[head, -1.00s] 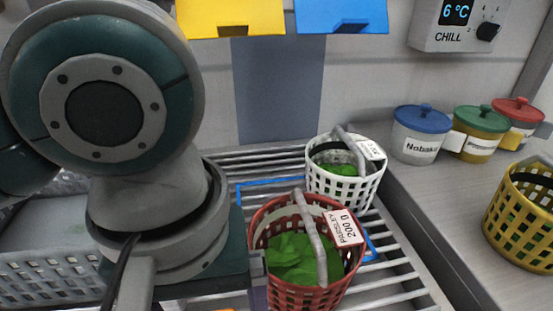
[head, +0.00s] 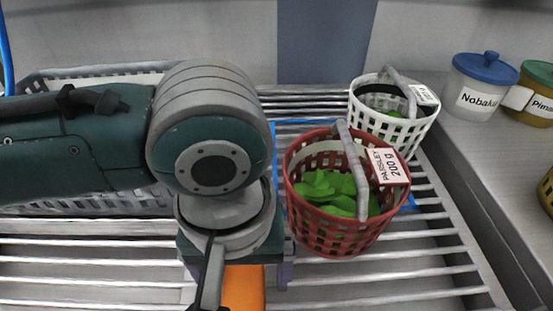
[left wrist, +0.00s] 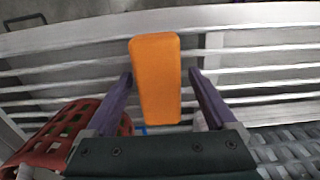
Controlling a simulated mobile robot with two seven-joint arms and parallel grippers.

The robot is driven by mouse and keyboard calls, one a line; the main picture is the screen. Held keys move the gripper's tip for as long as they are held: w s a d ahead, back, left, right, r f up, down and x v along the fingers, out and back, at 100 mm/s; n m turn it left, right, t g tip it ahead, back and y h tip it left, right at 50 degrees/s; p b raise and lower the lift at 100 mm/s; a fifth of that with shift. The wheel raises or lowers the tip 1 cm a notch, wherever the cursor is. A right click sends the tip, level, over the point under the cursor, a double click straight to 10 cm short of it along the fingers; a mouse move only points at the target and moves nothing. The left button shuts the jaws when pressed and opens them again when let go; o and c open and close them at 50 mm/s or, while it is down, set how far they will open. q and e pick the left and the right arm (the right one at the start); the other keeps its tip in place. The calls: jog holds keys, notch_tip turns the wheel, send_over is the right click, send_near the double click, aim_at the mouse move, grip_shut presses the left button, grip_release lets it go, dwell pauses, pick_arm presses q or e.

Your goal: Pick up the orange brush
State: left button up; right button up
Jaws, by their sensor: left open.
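The orange brush (head: 243,290) shows only in part at the bottom of the head view, below my left wrist. In the left wrist view the brush (left wrist: 156,85) is a long orange block lying over the pale rack bars. My left gripper (left wrist: 160,76) is open, one purple finger on each side of the brush with gaps showing. I cannot tell how far the fingers are above or around it. In the head view, only part of a purple finger of my left gripper (head: 284,273) shows beside the brush. My right gripper is not in view.
A red basket (head: 335,241) of greens labelled PARSLEY stands close right of my left gripper, with a white basket (head: 395,128) behind it. A grey crate (head: 100,208) is at left. Lidded tubs (head: 480,88) stand on the right counter. Rack bars at the front are clear.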

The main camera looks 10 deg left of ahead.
pick_arm(q)
grip_shut()
dwell(0.6)
jog(key=shift+r, duration=0.15)
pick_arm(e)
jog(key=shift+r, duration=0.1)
